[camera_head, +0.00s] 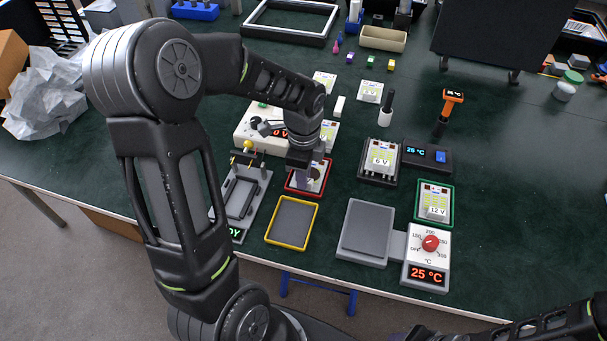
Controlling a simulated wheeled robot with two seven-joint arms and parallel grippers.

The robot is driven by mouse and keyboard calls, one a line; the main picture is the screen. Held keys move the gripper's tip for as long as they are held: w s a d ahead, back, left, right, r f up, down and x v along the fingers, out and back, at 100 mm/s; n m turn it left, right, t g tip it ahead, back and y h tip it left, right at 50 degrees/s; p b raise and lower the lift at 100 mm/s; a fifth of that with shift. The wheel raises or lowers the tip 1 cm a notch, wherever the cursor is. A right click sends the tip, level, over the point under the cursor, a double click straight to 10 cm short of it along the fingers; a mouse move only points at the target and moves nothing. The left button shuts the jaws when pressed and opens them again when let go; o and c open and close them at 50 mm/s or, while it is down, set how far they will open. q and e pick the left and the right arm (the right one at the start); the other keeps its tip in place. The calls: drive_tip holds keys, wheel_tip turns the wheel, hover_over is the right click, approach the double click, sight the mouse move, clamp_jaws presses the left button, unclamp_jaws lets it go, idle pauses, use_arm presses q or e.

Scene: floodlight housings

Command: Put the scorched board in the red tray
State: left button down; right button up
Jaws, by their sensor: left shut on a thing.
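The red tray (290,190) lies left of the middle of the green table. A pale board (317,183) with a dark mark, which looks like the scorched board, is at the red tray, within its rim as seen from here. My left gripper (305,177) points down over the tray and is shut on this board. The gripper hides part of the board and of the tray, so I cannot tell whether the board touches the tray floor. My right arm shows only at the lower right edge; its gripper is not in view.
A yellow tray (291,222) lies empty in front. A grey fixture (241,197) stands to the left, a hot plate (366,232) with a red dial to the right. A green tray (449,211) holds a 12 V board. A 6 V board (381,158) sits on a black stand.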

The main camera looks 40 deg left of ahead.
use_arm(q)
drive_tip(key=shift+f, duration=0.15)
drive_tip(key=c, duration=1.4)
unclamp_jaws()
wheel_tip(320, 180, up, 12)
drive_tip(key=shift+r, duration=0.2)
